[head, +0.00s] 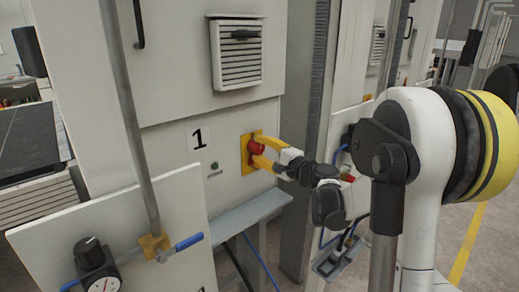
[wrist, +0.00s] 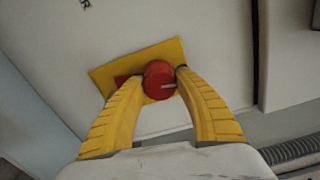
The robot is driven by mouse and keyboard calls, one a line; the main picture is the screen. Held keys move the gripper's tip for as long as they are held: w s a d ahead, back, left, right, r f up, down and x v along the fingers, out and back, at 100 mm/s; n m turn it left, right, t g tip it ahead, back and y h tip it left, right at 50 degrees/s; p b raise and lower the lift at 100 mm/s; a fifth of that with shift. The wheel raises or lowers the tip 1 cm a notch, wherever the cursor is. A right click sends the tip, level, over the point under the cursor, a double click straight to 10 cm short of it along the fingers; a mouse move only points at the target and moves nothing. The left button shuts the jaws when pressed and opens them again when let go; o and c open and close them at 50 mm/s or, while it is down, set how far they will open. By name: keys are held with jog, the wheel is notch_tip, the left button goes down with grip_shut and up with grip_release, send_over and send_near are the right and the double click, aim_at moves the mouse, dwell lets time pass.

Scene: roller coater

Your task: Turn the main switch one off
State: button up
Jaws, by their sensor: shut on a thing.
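The main switch one is a red rotary knob (head: 256,146) on a yellow plate (head: 245,157), fixed to the white cabinet panel right of the black "1" label (head: 199,138). In the wrist view the red knob (wrist: 159,80) sits on the tilted yellow plate (wrist: 108,77), with a pale mark on its right side. My gripper (head: 262,153) has yellow fingers that reach to the knob, one on each side. In the wrist view my gripper (wrist: 157,80) is shut on the knob. The right fingertip hides part of its edge.
A vent (head: 236,54) is above the switch, and a grey ledge (head: 250,208) runs below it. A grey vertical pole (head: 133,110) and a panel with a gauge (head: 99,270) stand at the left. A grey upright post (head: 312,130) is right of the cabinet.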

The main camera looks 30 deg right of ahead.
jog(key=shift+n, duration=0.8)
jog(key=o, duration=1.2)
jog(key=shift+d, duration=0.1)
jog(key=v, duration=1.2)
